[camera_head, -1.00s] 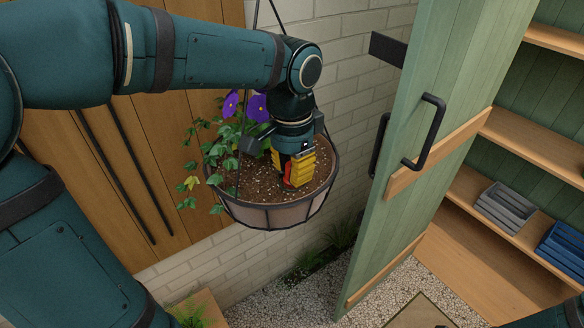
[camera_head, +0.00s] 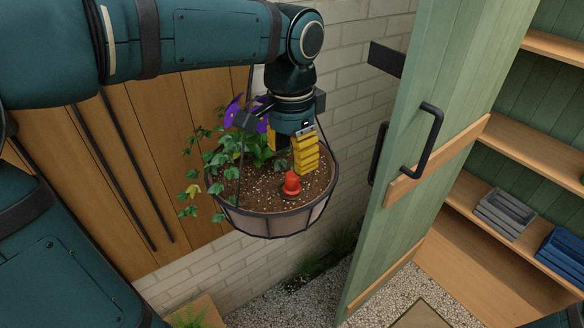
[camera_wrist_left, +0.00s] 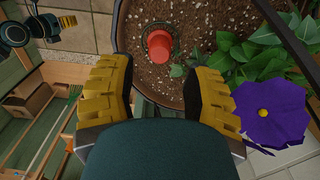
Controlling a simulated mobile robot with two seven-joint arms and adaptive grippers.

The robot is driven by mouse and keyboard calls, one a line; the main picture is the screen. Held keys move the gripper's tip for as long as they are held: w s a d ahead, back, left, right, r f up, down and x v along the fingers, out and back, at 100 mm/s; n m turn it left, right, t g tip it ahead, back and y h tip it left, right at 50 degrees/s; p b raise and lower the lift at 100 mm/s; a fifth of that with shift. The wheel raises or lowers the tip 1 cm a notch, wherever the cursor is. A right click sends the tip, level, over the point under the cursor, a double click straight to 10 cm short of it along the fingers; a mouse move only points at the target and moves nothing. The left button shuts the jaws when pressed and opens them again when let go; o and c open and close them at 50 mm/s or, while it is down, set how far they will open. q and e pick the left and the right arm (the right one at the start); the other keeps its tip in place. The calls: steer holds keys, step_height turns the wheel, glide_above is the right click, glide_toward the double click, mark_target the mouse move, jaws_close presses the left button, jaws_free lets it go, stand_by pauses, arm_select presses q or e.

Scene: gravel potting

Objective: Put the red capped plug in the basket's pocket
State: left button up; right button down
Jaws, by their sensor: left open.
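The red capped plug (camera_head: 291,184) stands in the soil of the hanging basket (camera_head: 268,221), near its front rim. It also shows in the left wrist view (camera_wrist_left: 159,45), upright in the soil, beyond the fingertips. My left gripper (camera_head: 292,155) is above the soil, just behind and above the plug. Its yellow ridged fingers (camera_wrist_left: 158,88) are spread apart and empty in the left wrist view, with the plug clear of both. My right gripper is not seen in the head view.
A leafy plant with purple flowers (camera_wrist_left: 272,112) grows in the basket beside my left gripper. The green door (camera_head: 426,130) stands open to the right. Shelves beyond it hold a grey crate (camera_head: 505,212) and a blue crate (camera_head: 563,250).

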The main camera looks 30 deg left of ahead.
mark_target(291, 175)
arm_select(q)
step_height(291, 175, up, 6)
steer(key=shift+r+p, duration=0.15)
steer(key=shift+p, duration=0.3)
stand_by(0.3)
